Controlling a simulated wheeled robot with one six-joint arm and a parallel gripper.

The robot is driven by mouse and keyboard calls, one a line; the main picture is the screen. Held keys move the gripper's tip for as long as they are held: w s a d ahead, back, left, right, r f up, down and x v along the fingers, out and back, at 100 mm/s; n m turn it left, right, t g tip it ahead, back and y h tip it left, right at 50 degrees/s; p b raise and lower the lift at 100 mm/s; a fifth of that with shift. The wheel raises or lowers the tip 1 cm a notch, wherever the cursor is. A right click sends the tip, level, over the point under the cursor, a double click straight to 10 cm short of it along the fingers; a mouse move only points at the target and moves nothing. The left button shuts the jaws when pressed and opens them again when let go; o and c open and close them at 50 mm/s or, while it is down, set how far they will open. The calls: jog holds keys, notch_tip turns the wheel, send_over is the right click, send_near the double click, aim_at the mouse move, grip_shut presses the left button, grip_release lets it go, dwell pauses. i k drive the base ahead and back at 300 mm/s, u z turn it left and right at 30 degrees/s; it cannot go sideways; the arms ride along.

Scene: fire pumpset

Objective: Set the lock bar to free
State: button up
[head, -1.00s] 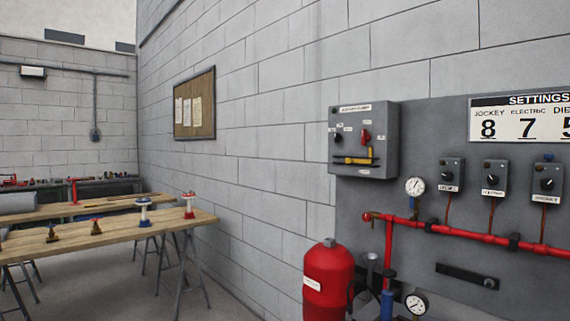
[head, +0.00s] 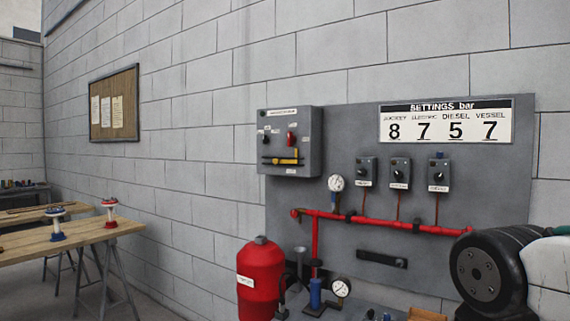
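The grey control box (head: 289,141) is on the wall panel, left of the settings sign. On its front are a red handle (head: 291,137), a small black knob (head: 265,139) and a yellow bar (head: 284,160) lying across a dark slot near the bottom. The yellow bar looks like the lock bar, with a short upright part at its right end. The labels beside it are too small to read. My gripper is not in view.
A settings sign (head: 446,121) reads 8 7 5 7. Red pipework (head: 380,223) with gauges runs below three small switch boxes. A red tank (head: 260,280) stands below the control box.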

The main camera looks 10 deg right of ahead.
aim_at(276, 162)
jog(key=z, duration=0.1)
jog(key=k, duration=0.45)
jog(key=u, duration=0.85)
jog(key=i, duration=1.35)
jog(key=z, duration=0.35)
